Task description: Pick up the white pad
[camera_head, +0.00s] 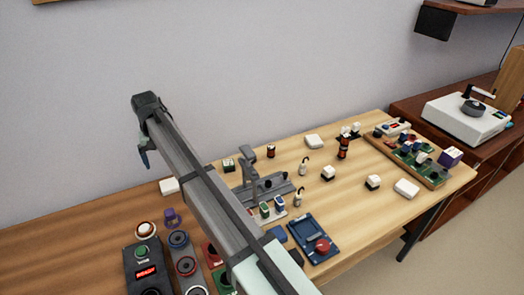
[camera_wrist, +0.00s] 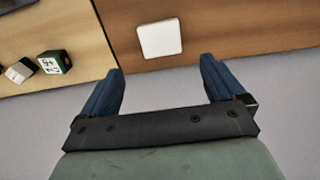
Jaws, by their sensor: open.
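A white, rounded-square pad (camera_wrist: 160,39) lies flat on the darker brown wood in the wrist view, ahead of my fingertips and between their lines. It appears to be the white pad (camera_head: 169,185) near the seam of the two tabletops in the head view, partly hidden by my arm. My gripper (camera_wrist: 161,68) is open, with its two blue fingers spread wide and nothing between them. In the head view a blue finger of my gripper (camera_head: 145,158) shows at the far end of the arm, above and left of the pad and apart from it.
Other white pads (camera_head: 314,141) (camera_head: 406,188) lie on the lighter table. A green block (camera_wrist: 54,62) stands near the seam. A button box (camera_head: 145,262) and a grey fixture (camera_head: 265,187) stand nearby. The brown wood left of the pad is clear; the wall is behind.

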